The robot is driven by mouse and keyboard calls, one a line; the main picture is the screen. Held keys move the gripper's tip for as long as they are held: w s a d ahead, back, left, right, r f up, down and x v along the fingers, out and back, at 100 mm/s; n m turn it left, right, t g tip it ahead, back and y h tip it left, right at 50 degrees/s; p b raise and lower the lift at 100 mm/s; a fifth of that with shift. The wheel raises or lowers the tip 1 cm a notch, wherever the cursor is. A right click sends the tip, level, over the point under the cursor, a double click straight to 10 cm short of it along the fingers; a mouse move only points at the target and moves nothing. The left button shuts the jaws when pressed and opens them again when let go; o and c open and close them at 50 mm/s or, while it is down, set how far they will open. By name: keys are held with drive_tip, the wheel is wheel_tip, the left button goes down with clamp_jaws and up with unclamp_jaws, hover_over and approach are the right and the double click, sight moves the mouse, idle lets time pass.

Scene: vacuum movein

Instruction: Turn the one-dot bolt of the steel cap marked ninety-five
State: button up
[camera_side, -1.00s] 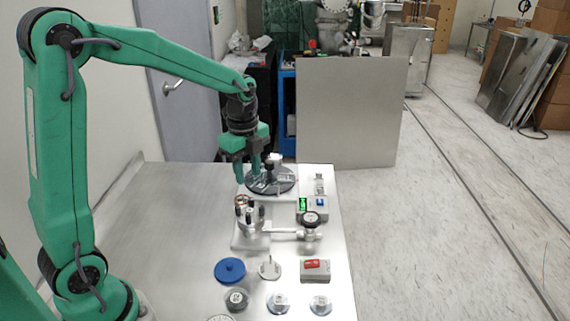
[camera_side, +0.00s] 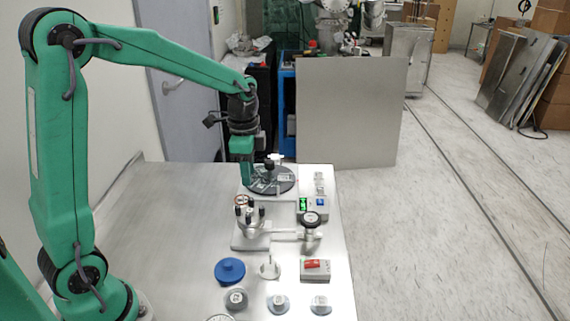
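My gripper (camera_side: 247,180) points down at the left edge of a dark round disc (camera_side: 287,184) at the far end of the steel table. Its fingers line up in this view, so the gap between them is hidden. Nothing is visibly held. A metal vacuum fitting (camera_side: 250,221) with several dark-topped posts stands nearer, on a pale plate. Small caps lie at the front: a dark grey one (camera_side: 236,299) and two pale-topped ones, in the middle (camera_side: 279,303) and at the right (camera_side: 320,304). Their markings and any bolt dots are too small to read.
A blue lid (camera_side: 229,271), an upright pale piece (camera_side: 269,268) and a grey box with a red top (camera_side: 315,269) stand at the front. A gauge (camera_side: 310,219) and a green-lit device (camera_side: 312,207) stand right of the fitting. The table's left half (camera_side: 165,230) is clear.

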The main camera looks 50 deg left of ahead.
sight(251, 198)
drive_tip(key=n, duration=1.2)
drive_tip(key=shift+f, duration=0.1)
drive_tip(key=n, duration=0.3)
drive_tip(key=shift+n, duration=0.4)
drive_tip(key=shift+f, duration=0.1)
drive_tip(key=shift+w+f, duration=0.1)
drive_tip(key=shift+f, duration=3.7)
clamp_jaws()
